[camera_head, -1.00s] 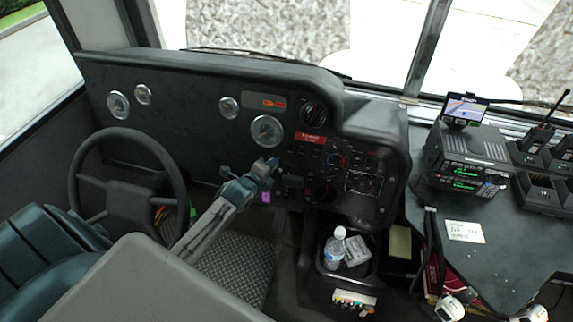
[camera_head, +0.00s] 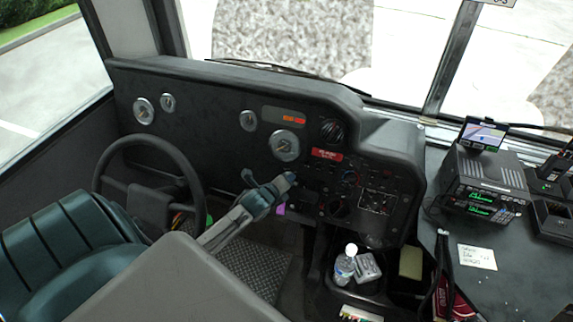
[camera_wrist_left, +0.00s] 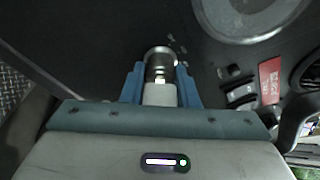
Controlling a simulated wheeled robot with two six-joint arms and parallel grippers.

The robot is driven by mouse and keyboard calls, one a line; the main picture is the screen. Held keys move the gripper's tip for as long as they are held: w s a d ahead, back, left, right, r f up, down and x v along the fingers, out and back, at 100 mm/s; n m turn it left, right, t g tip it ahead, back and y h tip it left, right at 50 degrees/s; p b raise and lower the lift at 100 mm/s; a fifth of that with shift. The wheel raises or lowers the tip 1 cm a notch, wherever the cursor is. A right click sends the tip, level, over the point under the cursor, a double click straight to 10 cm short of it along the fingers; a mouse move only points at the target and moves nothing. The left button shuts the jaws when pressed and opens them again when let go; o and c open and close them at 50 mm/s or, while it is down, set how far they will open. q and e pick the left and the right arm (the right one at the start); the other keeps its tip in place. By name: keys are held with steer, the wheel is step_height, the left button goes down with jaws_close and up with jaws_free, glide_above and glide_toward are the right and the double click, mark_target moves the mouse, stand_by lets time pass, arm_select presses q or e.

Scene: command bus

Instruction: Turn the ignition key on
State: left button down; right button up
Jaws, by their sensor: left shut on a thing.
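My left gripper (camera_head: 287,180) reaches the dark dashboard just below a large round gauge. In the left wrist view its two blue fingers (camera_wrist_left: 161,78) are closed on either side of a round metal piece, which appears to be the ignition key (camera_wrist_left: 160,58) at its lock. The piece sits between the fingertips against the panel. The key's turned angle cannot be told, and in the head view the gripper hides it. My right gripper is in neither view.
The steering wheel (camera_head: 150,185) and driver's seat (camera_head: 75,235) are left of my arm. A switch panel (camera_head: 365,190) lies to the right. A water bottle (camera_head: 345,265) stands in a tray below. A radio (camera_head: 485,180) is on the right counter.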

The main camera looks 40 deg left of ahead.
arm_select(q)
steer(key=c, duration=1.1)
jaws_free()
steer(key=b+v, duration=0.1)
steer(key=v, duration=1)
steer(key=shift+f, duration=0.15)
